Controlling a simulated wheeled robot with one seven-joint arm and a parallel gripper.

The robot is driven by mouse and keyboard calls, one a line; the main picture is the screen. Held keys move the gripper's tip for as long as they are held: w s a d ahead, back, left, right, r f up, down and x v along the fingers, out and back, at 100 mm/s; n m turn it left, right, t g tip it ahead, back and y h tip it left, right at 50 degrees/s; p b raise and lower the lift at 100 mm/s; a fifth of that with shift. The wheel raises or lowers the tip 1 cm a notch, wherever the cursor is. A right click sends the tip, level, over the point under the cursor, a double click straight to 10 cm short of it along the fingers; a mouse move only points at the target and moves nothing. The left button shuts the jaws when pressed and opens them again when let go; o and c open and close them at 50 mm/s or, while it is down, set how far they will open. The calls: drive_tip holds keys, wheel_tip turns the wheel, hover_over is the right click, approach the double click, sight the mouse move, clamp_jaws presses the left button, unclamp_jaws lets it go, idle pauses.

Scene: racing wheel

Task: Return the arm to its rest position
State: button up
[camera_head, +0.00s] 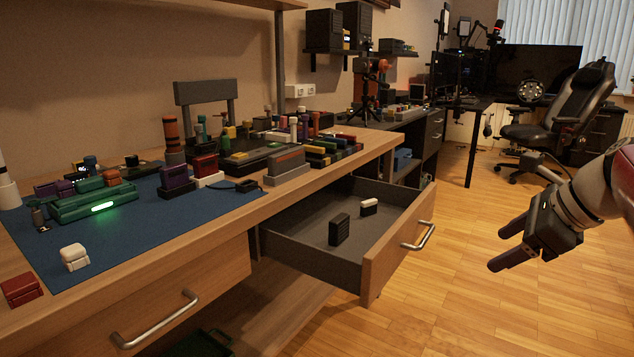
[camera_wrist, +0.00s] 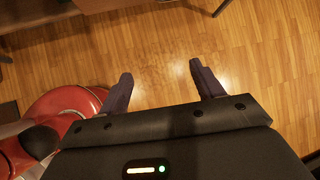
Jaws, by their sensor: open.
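My gripper (camera_head: 507,246) is at the right of the head view, held in the air over the wooden floor. It is to the right of the open drawer (camera_head: 384,262) and apart from it. In the wrist view my gripper (camera_wrist: 160,85) has its two dark fingers spread wide, with only floor between them. Nothing is held. My arm (camera_head: 606,185) enters from the right edge, and most of it is out of the picture.
The drawer holds a dark block (camera_head: 339,229) and a small white-topped block (camera_head: 369,206). The workbench with a blue mat (camera_head: 120,235) carries many small items. An office chair (camera_head: 565,115) stands behind my arm. The floor (camera_head: 480,310) below is clear.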

drive_tip(key=s+a+f+n+h+p, duration=0.1)
drive_tip(key=s+a+f+n+h, duration=0.1)
drive_tip(key=s+a+f+n, duration=0.5)
drive_tip(key=s+a+f+n+h+p, duration=0.1)
drive_tip(key=s+a+f+n, duration=0.6)
drive_tip(key=n, duration=1)
drive_tip(key=s+a+h, duration=0.1)
drive_tip(key=s, duration=0.2)
drive_tip(key=shift+a+n+g, duration=0.25)
drive_tip(key=shift+n+g, duration=0.05)
